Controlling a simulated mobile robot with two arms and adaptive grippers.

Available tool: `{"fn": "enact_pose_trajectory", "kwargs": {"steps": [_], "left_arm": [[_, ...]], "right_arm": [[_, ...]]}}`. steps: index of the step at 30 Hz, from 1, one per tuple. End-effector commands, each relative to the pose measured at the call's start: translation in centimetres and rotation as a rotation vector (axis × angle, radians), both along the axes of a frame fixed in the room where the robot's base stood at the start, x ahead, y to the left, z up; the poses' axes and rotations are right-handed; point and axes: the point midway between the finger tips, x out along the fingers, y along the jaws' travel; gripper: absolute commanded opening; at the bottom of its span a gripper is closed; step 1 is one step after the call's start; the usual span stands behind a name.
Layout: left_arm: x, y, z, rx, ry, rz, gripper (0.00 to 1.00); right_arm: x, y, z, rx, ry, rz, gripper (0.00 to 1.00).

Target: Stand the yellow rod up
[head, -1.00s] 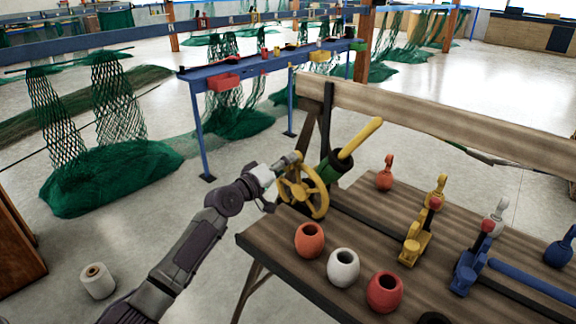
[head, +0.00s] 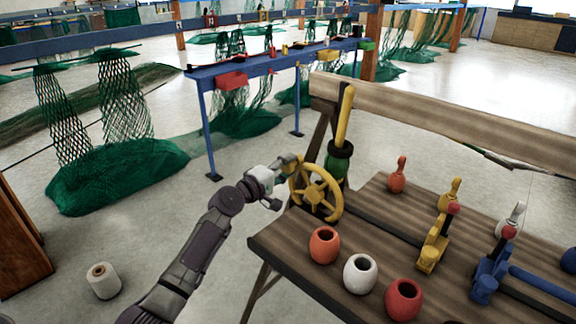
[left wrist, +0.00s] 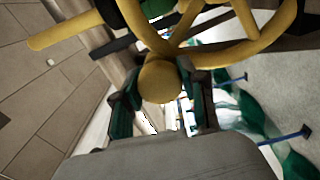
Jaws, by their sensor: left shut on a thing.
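The yellow rod (head: 344,116) stands nearly upright, leaning very slightly right at the top, in a green and black socket (head: 339,160) at the bench's far left corner. A yellow handwheel (head: 334,204) with spokes is beside the socket. My left gripper (head: 290,162) is at the wheel's upper left, shut on its handle knob. In the left wrist view, the round yellow knob (left wrist: 160,82) sits between the fingers, and a yellow rod (left wrist: 65,30) shows at upper left. My right gripper is not in view.
The wooden bench (head: 290,252) holds orange, white and red pots at its front edge. Yellow and blue levers (head: 433,245) and several coloured pins stand right of the wheel. A wooden backboard (head: 450,120) runs behind. A white spool (head: 103,281) is on the floor at left.

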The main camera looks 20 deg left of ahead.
Motion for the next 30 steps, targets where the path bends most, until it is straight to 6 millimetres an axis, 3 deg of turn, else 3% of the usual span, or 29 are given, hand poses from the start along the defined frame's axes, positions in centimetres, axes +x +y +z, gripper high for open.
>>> {"fn": "enact_pose_trajectory", "kwargs": {"steps": [29,30], "left_arm": [[0.01,0.26,-0.88,-0.105,0.039,0.005,0.0],[0.01,0.25,-0.89,-0.105,0.039,0.005,0.49]], "right_arm": [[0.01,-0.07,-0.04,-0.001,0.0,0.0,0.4],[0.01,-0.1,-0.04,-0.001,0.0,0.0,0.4]]}}
